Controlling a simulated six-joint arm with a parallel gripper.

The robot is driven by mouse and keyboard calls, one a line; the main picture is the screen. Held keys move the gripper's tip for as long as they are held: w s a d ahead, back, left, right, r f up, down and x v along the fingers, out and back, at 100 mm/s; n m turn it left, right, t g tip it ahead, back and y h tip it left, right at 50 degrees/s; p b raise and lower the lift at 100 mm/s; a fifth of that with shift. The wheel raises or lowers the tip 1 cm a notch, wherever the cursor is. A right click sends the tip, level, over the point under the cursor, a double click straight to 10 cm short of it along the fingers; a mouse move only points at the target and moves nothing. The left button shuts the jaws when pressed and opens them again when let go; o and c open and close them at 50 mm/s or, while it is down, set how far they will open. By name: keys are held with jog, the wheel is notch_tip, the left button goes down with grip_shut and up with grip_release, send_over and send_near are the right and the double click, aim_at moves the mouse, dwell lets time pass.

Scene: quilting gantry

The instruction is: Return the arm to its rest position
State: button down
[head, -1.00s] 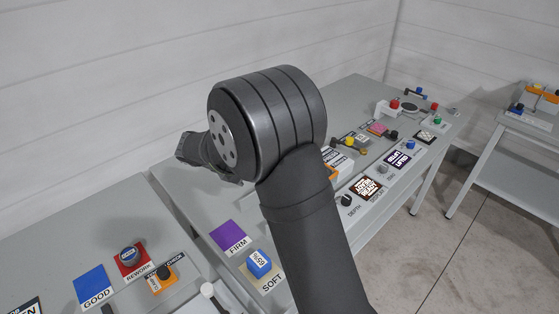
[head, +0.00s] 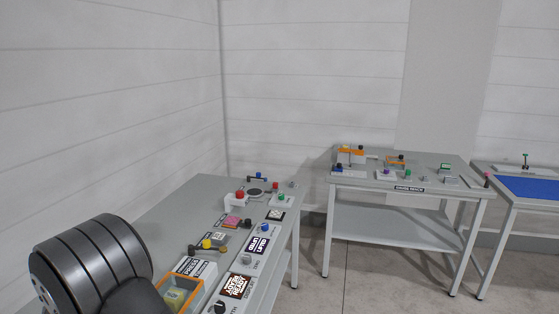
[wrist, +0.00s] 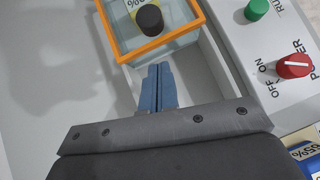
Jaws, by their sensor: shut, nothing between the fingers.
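My gripper (wrist: 158,72) shows in the wrist view with its two blue fingers pressed together and nothing between them. Its tips are close to a clear box with an orange rim (wrist: 162,46), which has a black knob (wrist: 150,20) on top. Whether the fingers touch the box, I cannot tell. In the head view only a dark rounded joint of my arm (head: 90,262) shows at the lower left. The gripper is outside that view.
Beside the box in the wrist view is a grey panel with a red power knob (wrist: 293,66) and green button (wrist: 256,10). The head view shows a control bench (head: 165,222), a back bench (head: 385,217) and a blue-topped table (head: 530,188), with open floor between.

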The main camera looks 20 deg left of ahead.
jog(key=shift+w+d+f, duration=0.1)
jog(key=shift+w+d, duration=0.1)
jog(key=shift+w, duration=0.75)
jog(key=shift+w+d, duration=0.15)
jog(key=shift+w, duration=0.8)
jog(key=c, duration=2.1)
grip_release()
jog(key=o, duration=1.1)
jog(key=shift+c, duration=0.2)
jog(key=o, duration=0.4)
jog(key=shift+w+d+r, duration=0.1)
jog(key=shift+d+r, duration=0.1)
jog(key=shift+d, duration=0.05)
jog(key=o, duration=0.6)
jog(key=d+r+m, duration=0.1)
jog(key=w+d+r+m+g, duration=0.1)
jog(key=d, duration=0.1)
jog(key=shift+w+d+r+m+h, duration=0.2)
jog(key=shift+m+h, duration=0.1)
jog(key=shift+h, duration=0.1)
jog(key=shift+o, duration=0.2)
jog(key=d+r+m+g+y, duration=0.3)
jog(key=d+r+m+g, duration=0.5)
jog(key=d+r+m, duration=0.4)
notch_tip(320, 180, down, 11)
jog(key=shift+d+m, duration=0.3)
jog(key=shift+m, duration=0.1)
jog(key=shift+w+r, duration=0.1)
jog(key=shift+r, duration=0.1)
